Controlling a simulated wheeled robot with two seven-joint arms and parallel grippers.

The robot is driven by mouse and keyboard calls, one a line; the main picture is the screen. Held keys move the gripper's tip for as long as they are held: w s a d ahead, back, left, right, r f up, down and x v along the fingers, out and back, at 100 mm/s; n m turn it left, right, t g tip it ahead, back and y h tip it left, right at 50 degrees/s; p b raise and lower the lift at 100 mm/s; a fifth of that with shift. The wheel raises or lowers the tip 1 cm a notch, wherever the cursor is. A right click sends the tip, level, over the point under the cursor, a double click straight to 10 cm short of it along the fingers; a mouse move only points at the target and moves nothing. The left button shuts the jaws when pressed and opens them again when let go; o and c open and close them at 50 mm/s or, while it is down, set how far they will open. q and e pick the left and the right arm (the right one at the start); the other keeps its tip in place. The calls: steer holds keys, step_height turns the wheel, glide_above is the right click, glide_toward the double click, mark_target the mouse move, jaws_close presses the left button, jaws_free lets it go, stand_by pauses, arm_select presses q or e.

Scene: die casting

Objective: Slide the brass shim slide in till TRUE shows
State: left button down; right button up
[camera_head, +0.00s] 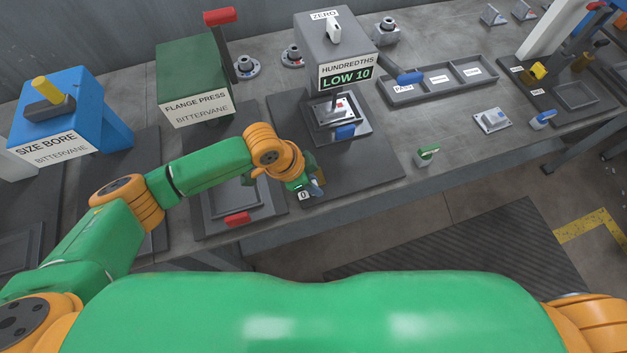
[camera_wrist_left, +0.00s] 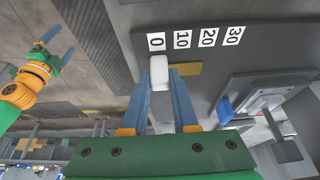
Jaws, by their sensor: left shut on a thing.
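The hundredths gauge (camera_head: 340,45) stands on the bench, and its display (camera_head: 346,78) reads LOW 10. My left gripper (camera_head: 317,186) is low at the front left of the gauge's base plate. In the left wrist view, my left gripper (camera_wrist_left: 160,82) is shut on the pale handle (camera_wrist_left: 158,68) of the shim slide. A brass strip (camera_wrist_left: 187,69) shows beside the handle. The handle stands by the 0 mark (camera_wrist_left: 156,42); the 10, 20 and 30 marks follow to the right. My right gripper (camera_wrist_left: 58,45) is open and empty at the upper left, away from the bench.
A metal part with a blue side (camera_head: 345,131) sits under the gauge. The flange press (camera_head: 193,80) and size bore (camera_head: 58,120) stand to the left. A divided tray (camera_head: 425,98) and a green-handled item (camera_head: 427,155) lie to the right. The front right bench is mostly clear.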

stand_by(0.6)
arm_select(q)
steer(key=shift+w+a+b, duration=0.25)
steer(key=shift+w, duration=0.5)
steer(key=shift+w+a+b, duration=0.2)
steer(key=shift+w+b, duration=0.05)
steer(key=shift+w, duration=0.5)
steer(key=c, duration=0.7)
jaws_free()
steer(key=v, duration=0.7)
steer(key=shift+s, duration=0.1)
